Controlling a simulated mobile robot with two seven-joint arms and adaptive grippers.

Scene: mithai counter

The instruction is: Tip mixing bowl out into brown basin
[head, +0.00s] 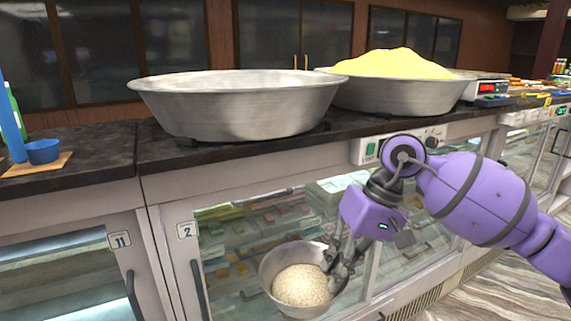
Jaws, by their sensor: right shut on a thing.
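A small grey metal mixing bowl (268,268), filled with pale cream grains (302,285), hangs in front of the glass counter front, below the counter top. It appears close to upright, with its open top facing me. My right gripper (337,262) is shut on its right rim. No basin in view looks brown. A large grey metal basin (235,108) stands on the counter top, above and left of the bowl; its inside is mostly hidden. A second grey basin (400,97), heaped with yellow powder (395,64), stands to its right. My left gripper is not in view.
A scale with a red display (489,88) stands at right. Door handles (198,290) project from the counter front.

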